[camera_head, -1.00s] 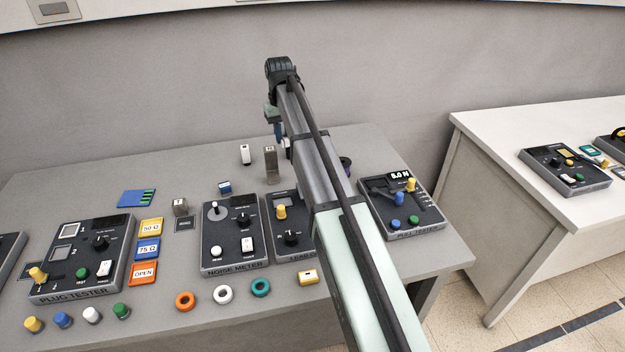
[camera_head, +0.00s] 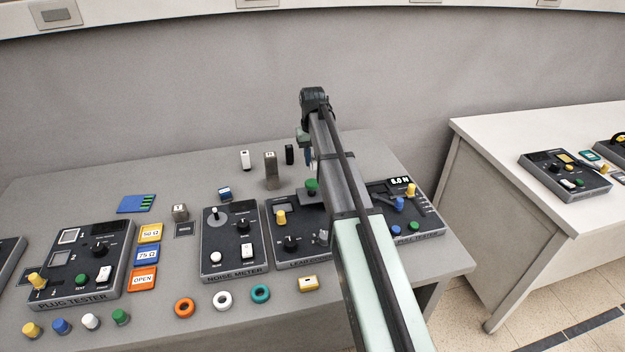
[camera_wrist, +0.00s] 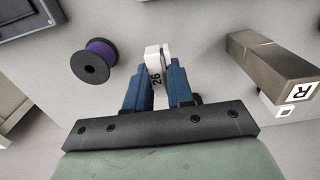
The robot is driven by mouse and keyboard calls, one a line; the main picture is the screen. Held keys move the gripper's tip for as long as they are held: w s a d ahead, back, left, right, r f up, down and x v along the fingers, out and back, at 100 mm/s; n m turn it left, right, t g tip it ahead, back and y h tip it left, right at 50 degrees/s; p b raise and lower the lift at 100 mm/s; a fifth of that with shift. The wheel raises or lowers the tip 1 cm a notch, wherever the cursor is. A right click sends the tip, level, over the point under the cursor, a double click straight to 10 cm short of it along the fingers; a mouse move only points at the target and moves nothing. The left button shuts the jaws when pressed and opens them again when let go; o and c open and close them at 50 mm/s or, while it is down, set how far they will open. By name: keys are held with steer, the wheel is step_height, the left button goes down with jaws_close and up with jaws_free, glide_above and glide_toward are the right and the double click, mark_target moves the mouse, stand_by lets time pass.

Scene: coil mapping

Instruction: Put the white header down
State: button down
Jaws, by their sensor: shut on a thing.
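My gripper (camera_wrist: 157,82) has blue fingers, which show at the bottom centre of the wrist view. They are shut on the white header (camera_wrist: 153,57), a narrow white piece marked 26. In the head view my gripper (camera_head: 308,156) is over the back right of the grey table, partly behind my arm, and the header cannot be made out clearly there. In the wrist view the header's far end points away from my gripper over bare grey surface. Whether it touches the table cannot be told.
A purple spool (camera_wrist: 92,65) lies left of my gripper in the wrist view. A grey-brown block (camera_wrist: 268,66) marked R is to the right, with another white piece (camera_wrist: 293,107) beside it. A black upright piece (camera_head: 289,155) stands near the block. The lead checker (camera_head: 284,250) and pull tester (camera_head: 418,226) are nearer.

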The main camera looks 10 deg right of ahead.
mark_target(312, 159)
steer(key=shift+f, duration=4)
steer(key=shift+f, duration=0.15)
steer(key=c, duration=1)
jaws_free()
steer(key=shift+r, duration=0.2)
step_height(312, 159, up, 12)
